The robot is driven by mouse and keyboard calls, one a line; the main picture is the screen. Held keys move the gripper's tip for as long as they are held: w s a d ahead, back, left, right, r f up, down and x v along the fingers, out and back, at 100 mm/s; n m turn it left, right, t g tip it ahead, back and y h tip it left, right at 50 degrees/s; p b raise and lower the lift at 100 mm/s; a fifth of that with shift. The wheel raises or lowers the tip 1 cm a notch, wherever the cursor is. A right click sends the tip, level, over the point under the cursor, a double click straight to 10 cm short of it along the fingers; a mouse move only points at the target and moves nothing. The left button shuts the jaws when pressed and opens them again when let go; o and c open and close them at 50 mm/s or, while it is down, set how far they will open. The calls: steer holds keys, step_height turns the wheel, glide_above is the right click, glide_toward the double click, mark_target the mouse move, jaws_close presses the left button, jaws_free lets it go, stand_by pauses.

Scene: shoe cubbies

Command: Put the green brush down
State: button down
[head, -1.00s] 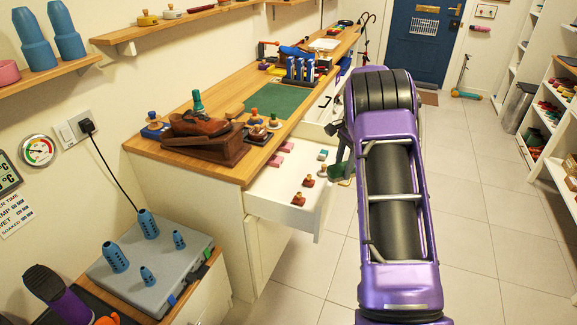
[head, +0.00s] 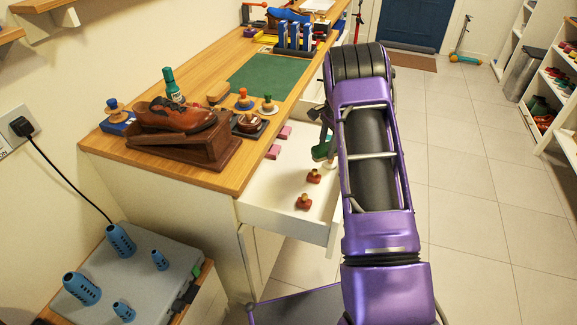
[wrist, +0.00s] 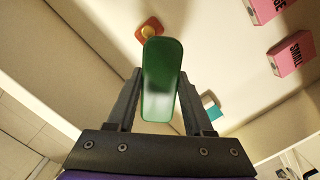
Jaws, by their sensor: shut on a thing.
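The green brush (wrist: 160,90) is between the two fingers of my gripper (wrist: 158,108) in the wrist view, and the gripper is shut on it. In the head view the green brush (head: 322,151) shows in part beside my purple arm, which hides some of it. My gripper (head: 326,136) appears over the open white drawer (head: 270,203). I cannot tell for sure whether the brush touches the drawer floor.
A teal item (wrist: 210,107) lies near the brush in the wrist view. The drawer's front left floor is clear. A shoe on a wooden box (head: 185,150) stands on the counter.

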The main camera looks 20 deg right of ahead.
steer(key=shift+s+a+f, duration=0.1)
steer(key=shift+a+f, duration=0.05)
steer(key=shift+f, duration=0.55)
steer(key=s+a, duration=0.2)
steer(key=a, duration=0.3)
steer(key=s+a, duration=0.2)
steer(key=a, duration=0.3)
steer(key=s+a, duration=0.1)
steer(key=a, duration=0.5)
steer(key=shift+s+b, duration=0.3)
steer(key=shift+s, duration=0.1)
steer(key=shift+s+a, duration=0.2)
steer(key=shift+a, duration=0.25)
step_height(320, 180, down, 4)
steer(key=shift+d+r+b, duration=0.15)
steer(key=shift+r+b, duration=0.05)
steer(key=shift+b, duration=0.1)
